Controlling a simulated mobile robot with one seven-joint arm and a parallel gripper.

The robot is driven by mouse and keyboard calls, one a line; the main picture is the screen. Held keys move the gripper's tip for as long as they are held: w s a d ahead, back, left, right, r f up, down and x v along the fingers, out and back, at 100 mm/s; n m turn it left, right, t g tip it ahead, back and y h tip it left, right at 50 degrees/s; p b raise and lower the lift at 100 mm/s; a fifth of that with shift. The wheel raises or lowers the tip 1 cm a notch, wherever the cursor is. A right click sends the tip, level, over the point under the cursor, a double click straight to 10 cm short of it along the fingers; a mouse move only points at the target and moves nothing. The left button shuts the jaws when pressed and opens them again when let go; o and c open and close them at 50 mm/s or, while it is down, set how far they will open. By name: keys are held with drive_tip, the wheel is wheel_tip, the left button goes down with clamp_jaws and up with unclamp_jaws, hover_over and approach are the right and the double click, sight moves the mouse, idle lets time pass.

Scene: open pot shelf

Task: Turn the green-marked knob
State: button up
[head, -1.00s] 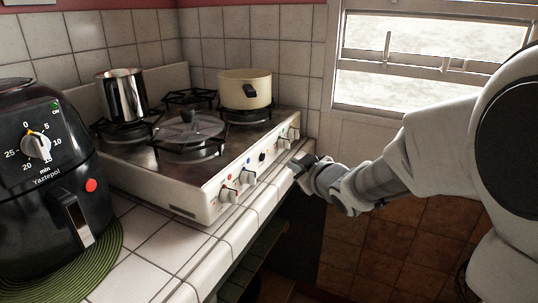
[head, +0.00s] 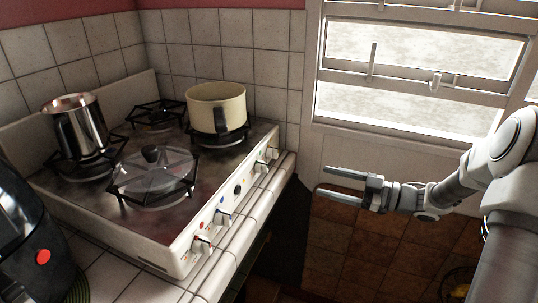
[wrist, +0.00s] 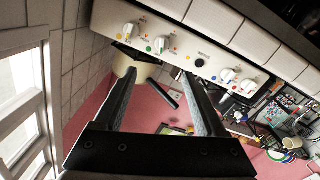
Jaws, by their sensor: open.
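The stove's white front panel carries a row of knobs. In the wrist view, which is upside down, a small green dot shows by a white knob (wrist: 161,44), second from the left; the tiny dots make the match uncertain. In the head view, the far white knobs (head: 259,167) are too small for their marks to be read. My gripper (head: 325,181) is open and empty, right of the stove and apart from the panel. Its two fingers also show in the wrist view (wrist: 160,85), pointing toward the panel with nothing between them.
A cream pot (head: 216,108) and a steel jug (head: 77,130) stand on the burners. A glass lid (head: 150,175) lies nearer. A black appliance (head: 20,235) is at the left. The tiled counter edge (head: 240,240) runs before the knobs. Space between gripper and counter is free.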

sight(267, 167)
drive_tip(key=x, duration=0.5)
drive_tip(key=b+x, duration=0.1)
drive_tip(key=x, duration=0.5)
drive_tip(key=b+x, duration=0.1)
drive_tip(key=x, duration=0.4)
drive_tip(key=shift+s+a+r, duration=0.15)
drive_tip(key=shift+a+r, duration=0.05)
drive_tip(key=shift+a, duration=0.3)
clamp_jaws()
